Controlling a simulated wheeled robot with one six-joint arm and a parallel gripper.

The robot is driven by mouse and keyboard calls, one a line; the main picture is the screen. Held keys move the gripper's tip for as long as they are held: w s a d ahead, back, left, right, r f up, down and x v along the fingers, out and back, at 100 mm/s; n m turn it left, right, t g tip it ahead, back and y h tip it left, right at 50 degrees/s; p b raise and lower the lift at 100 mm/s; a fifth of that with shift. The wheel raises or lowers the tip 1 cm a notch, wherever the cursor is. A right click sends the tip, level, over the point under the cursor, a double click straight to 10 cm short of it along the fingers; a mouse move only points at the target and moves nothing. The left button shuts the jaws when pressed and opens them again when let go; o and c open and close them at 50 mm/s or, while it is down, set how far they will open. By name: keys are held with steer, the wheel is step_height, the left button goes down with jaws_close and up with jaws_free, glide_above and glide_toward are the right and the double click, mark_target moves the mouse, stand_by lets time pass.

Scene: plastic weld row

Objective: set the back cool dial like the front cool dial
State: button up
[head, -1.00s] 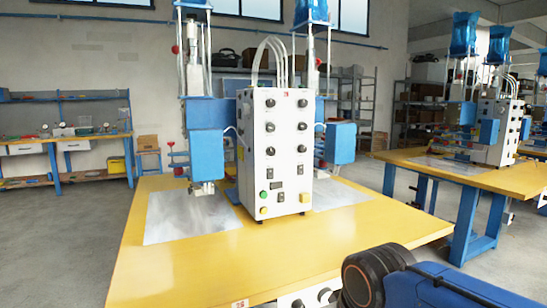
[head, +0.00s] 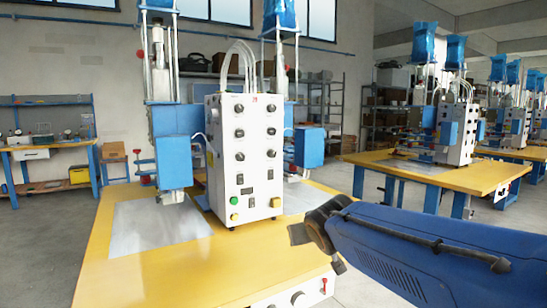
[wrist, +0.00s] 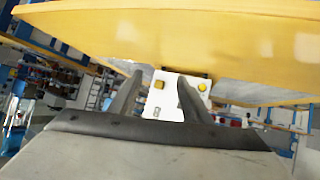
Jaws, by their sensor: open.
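The white control box (head: 243,160) stands on the yellow table of the nearest weld station. Its front has two columns of black dials, one at left (head: 239,145) and one at right (head: 271,142). Their labels and pointer angles are too small to read, so I cannot tell which are the cool dials. In the wrist view, my gripper (wrist: 159,78) is open and empty, its two dark fingers apart. Between and beyond them show part of a white panel (wrist: 168,103) and yellow buttons (wrist: 202,87). My blue arm reaches in from the right in the head view.
The yellow table (head: 150,275) carries a grey metal plate (head: 155,228) and a blue press head (head: 172,160) left of the box. A panel with a knob and red lever (head: 338,263) sits under the front edge. Similar stations (head: 440,165) stand at right, with open floor between.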

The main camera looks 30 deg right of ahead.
steer(key=w+d+r+t, duration=0.4)
steer(key=w+d+r, duration=0.2)
steer(key=w+r, duration=0.3)
steer(key=n+t+y, duration=0.3)
steer(key=n+y, duration=0.2)
glide_toward(273, 154)
steer(key=w, duration=0.8)
steer(key=shift+w+f, duration=0.1)
steer(key=shift+f, duration=0.15)
steer(key=c, duration=1)
steer(key=shift+c, duration=0.2)
